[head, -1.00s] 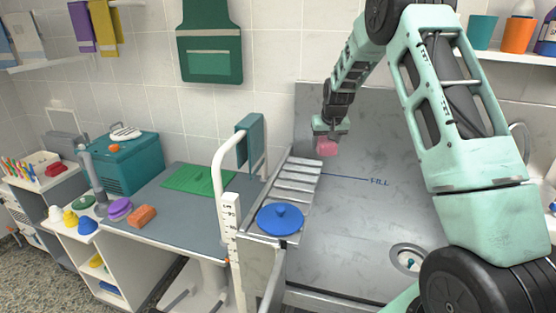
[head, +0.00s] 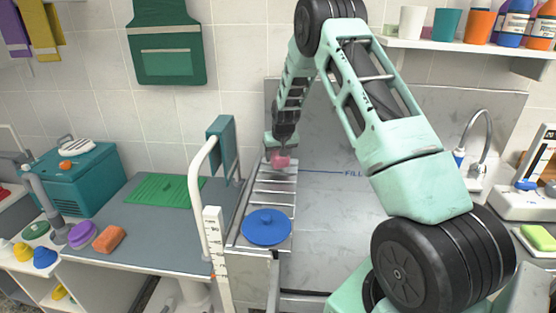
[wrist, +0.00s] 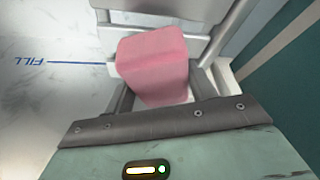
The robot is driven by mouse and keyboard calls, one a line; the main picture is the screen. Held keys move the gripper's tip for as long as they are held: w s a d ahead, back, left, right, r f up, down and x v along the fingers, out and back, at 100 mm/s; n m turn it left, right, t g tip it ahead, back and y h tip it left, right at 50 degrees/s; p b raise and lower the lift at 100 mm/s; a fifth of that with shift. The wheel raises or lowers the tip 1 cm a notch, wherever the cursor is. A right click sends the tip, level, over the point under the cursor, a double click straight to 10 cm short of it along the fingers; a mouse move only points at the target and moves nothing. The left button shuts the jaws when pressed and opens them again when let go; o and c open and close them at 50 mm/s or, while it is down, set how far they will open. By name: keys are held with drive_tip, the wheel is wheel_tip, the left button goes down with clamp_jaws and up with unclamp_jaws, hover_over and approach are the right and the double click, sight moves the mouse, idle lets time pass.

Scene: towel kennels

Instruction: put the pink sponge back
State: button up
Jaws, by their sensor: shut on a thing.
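The pink sponge (head: 281,162) is a small block held at the tip of my gripper (head: 280,153). In the head view it is over the back end of the slatted metal rack (head: 272,187) on the tub's left side. In the wrist view the sponge (wrist: 153,66) fills the space ahead of my gripper (wrist: 158,95), with rack bars behind it. My gripper is shut on it. I cannot tell whether the sponge touches the rack. The fingertips are partly hidden by the sponge.
A blue lid (head: 266,227) lies on the rack's front. The grey table (head: 150,235) holds a green mat (head: 165,191) and an orange sponge (head: 109,239). A green sponge (head: 538,237) lies far right.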

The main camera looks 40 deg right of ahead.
drive_tip(key=shift+f, duration=1.15)
drive_tip(key=shift+f, duration=0.15)
drive_tip(key=o, duration=1)
drive_tip(key=shift+c, duration=0.2)
